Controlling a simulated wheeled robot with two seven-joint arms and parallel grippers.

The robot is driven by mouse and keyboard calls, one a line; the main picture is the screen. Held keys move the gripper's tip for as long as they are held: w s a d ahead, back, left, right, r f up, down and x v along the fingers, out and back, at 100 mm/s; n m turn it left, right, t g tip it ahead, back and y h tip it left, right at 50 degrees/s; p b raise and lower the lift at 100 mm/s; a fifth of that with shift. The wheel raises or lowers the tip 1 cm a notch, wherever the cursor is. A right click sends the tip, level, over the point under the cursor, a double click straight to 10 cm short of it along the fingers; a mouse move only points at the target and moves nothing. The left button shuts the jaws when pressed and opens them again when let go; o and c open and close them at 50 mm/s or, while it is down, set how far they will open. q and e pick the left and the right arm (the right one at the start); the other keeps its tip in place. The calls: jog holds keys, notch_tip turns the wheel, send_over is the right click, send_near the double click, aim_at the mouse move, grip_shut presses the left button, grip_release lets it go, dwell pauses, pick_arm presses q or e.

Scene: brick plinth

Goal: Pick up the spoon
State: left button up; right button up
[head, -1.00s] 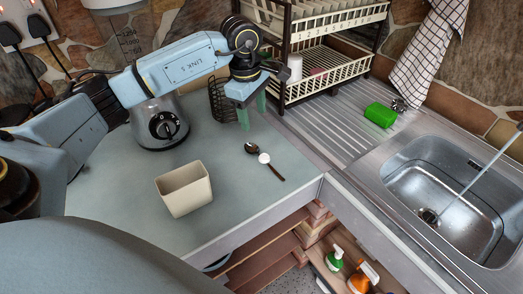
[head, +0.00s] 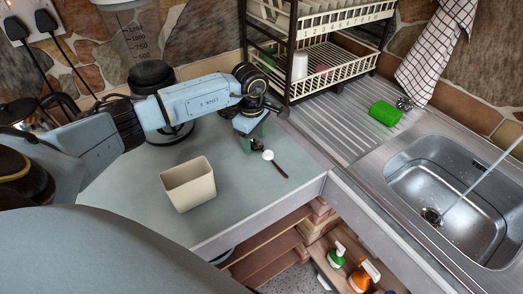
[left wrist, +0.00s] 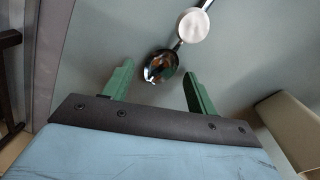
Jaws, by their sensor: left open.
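The spoon (head: 280,170) lies on the grey-green worktop, its dark handle pointing to the lower right. In the left wrist view its shiny dark bowl (left wrist: 162,68) shows, with a white round piece (left wrist: 192,25) on or against the handle side; I cannot tell whether that piece is part of it. My left gripper (head: 252,143) is open above the bowl end and partly hides it in the head view. In the left wrist view its green fingers (left wrist: 158,72) stand either side of the bowl, with nothing held. My right gripper is not in view.
A cream square container (head: 188,186) stands on the worktop to the left of the spoon. A blender (head: 150,80) stands behind my left arm. A dish rack (head: 320,65), a green sponge (head: 384,113) and a sink (head: 450,185) are to the right. The worktop's front edge is near the handle.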

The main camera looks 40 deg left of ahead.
pick_arm(q)
jog(key=shift+f, duration=0.5)
jog(key=shift+c, duration=0.2)
jog(key=c, duration=0.9)
jog(key=shift+c, duration=0.2)
jog(key=shift+r, duration=0.15)
